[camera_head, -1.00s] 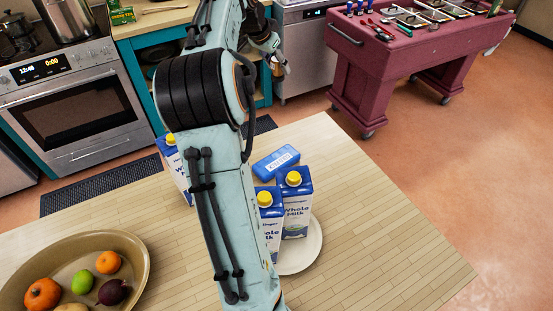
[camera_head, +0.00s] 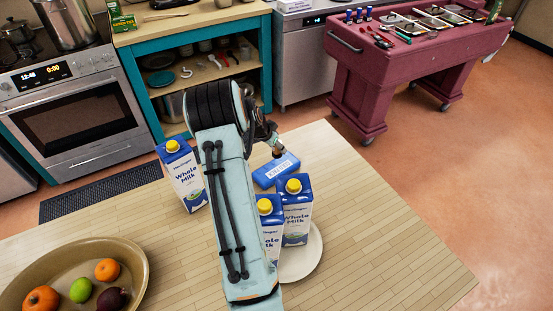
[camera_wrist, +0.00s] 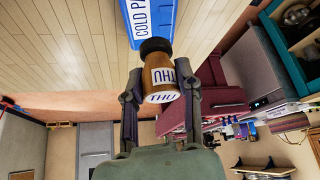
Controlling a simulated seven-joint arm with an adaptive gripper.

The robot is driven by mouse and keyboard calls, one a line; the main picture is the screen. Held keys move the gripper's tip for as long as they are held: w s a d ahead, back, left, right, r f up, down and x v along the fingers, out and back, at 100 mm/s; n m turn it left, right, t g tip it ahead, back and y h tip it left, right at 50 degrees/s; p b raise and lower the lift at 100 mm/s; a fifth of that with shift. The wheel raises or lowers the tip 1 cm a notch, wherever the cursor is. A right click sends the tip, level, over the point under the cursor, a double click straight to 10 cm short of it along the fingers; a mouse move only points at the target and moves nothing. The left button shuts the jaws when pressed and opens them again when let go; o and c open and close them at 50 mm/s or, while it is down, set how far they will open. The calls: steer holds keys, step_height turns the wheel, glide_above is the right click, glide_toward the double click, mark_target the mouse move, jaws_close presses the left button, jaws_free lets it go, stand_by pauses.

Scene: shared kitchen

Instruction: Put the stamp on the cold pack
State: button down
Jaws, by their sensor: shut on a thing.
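The blue cold pack (camera_head: 264,177), with a white label, lies flat on the wooden table behind two milk cartons. Its end also shows at the top of the wrist view (camera_wrist: 164,8), with "COLD P" readable. My gripper (camera_wrist: 160,92) is shut on the stamp (camera_wrist: 156,60), a brown piece with a dark end and white "THU" labels. In the wrist view the dark end overlaps the pack's near edge; I cannot tell whether they touch. In the head view my gripper (camera_head: 274,141) is at the pack's far side, and the stamp is small and partly hidden.
Two milk cartons (camera_head: 297,214) stand close in front of the pack, by a white plate (camera_head: 312,262). Another carton (camera_head: 182,178) stands left of my arm. A fruit bowl (camera_head: 137,262) is at the front left. The table's right side is clear.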

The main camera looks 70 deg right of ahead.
mark_target(274, 155)
steer(key=shift+f, duration=2.35)
steer(key=c, duration=0.8)
jaws_free()
steer(key=shift+f, duration=0.15)
